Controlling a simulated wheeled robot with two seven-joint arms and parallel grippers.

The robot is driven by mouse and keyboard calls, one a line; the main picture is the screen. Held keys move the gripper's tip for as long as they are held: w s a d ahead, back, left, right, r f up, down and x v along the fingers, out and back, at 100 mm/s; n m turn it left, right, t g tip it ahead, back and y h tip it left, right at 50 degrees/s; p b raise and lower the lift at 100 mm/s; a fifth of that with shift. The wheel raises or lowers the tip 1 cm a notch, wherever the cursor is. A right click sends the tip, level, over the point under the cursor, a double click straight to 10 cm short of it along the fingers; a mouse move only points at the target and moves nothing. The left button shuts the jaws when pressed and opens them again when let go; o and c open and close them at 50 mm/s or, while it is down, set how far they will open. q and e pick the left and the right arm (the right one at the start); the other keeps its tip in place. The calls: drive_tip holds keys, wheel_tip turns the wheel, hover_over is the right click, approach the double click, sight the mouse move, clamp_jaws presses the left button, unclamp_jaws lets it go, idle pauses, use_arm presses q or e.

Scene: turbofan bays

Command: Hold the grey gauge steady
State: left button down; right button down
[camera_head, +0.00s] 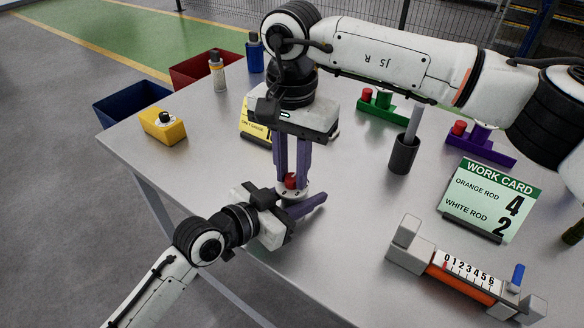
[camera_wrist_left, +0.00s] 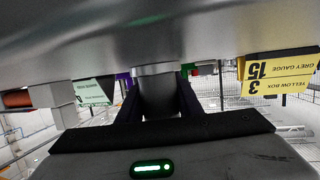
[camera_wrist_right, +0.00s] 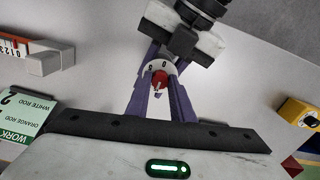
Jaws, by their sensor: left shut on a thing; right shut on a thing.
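The grey gauge stands on the table near its front edge; its white dial (camera_head: 293,194) and red knob (camera_head: 290,181) show in the head view. My left gripper (camera_head: 297,203) reaches in low from the left, its purple fingers shut on the gauge body. The left wrist view shows the grey cylindrical body (camera_wrist_left: 158,95) between those fingers. My right gripper (camera_head: 291,178) points down from above, its purple fingers shut on the red knob. The right wrist view shows the knob (camera_wrist_right: 159,79) and white dial (camera_wrist_right: 158,67); the fingers partly hide the dial.
A yellow box (camera_head: 163,128) sits at the left. A yellow card (camera_head: 254,127) stands behind the gripper. A dark cup (camera_head: 403,154), green work card (camera_head: 491,198) and numbered slide device (camera_head: 462,272) are at the right. Red (camera_head: 190,70) and blue (camera_head: 128,103) bins stand beyond the table edge.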

sight(293, 177)
use_arm(q)
drive_tip(key=shift+a+f, duration=0.1)
use_arm(e)
drive_tip(key=shift+n, duration=0.4)
drive_tip(key=c, duration=1.5)
unclamp_jaws()
drive_tip(key=shift+c, duration=0.2)
drive_tip(key=shift+r, duration=0.1)
wheel_tip(293, 177, up, 12)
use_arm(q)
drive_tip(key=c, duration=1.2)
unclamp_jaws()
